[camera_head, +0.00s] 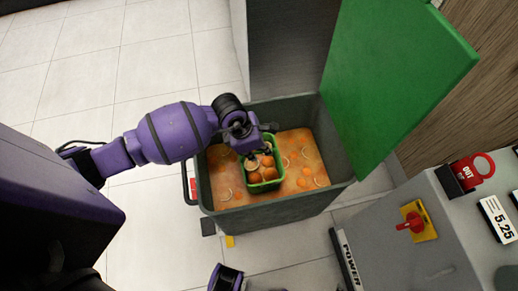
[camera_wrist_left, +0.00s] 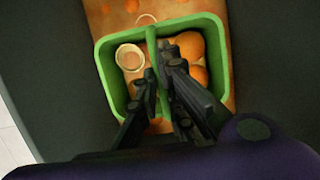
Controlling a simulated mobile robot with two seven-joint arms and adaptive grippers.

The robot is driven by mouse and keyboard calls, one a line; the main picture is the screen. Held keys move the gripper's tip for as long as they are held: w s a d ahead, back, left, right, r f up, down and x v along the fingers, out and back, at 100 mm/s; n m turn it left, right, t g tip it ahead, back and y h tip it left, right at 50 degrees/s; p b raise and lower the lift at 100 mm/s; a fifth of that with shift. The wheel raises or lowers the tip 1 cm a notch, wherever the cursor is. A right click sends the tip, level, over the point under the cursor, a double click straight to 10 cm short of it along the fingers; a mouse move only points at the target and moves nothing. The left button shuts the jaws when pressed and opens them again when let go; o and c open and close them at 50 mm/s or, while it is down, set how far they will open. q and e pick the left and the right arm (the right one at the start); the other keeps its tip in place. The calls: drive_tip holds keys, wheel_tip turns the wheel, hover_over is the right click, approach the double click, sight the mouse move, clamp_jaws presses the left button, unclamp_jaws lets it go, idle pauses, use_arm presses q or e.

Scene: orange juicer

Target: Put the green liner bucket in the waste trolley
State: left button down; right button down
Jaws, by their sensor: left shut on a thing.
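The green liner bucket (camera_head: 280,173) hangs inside the waste trolley (camera_head: 270,216), a grey bin whose green lid (camera_head: 390,80) stands open. The bucket holds orange halves and peels. My left gripper (camera_head: 256,150) is over the bucket and shut on its middle bar or handle. In the left wrist view, the fingers (camera_wrist_left: 160,80) close around the green bar across the bucket (camera_wrist_left: 105,75). Orange waste (camera_head: 300,150) shows in the trolley around the bucket. I cannot tell whether the bucket touches the waste. My right gripper is not clearly in view.
A grey cabinet (camera_head: 285,50) is behind the trolley. Tiled floor (camera_head: 140,235) is clear at the left.

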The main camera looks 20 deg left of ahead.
use_arm(q)
drive_tip(key=shift+f+b, duration=0.35)
drive_tip(key=shift+f, duration=0.2)
drive_tip(key=c, duration=1.9)
unclamp_jaws()
drive_tip(key=shift+r, duration=0.15)
drive_tip(key=p+v, duration=0.1)
drive_tip(key=v, duration=1.2)
drive_tip(key=shift+p, duration=0.4)
drive_tip(key=shift+w, duration=0.1)
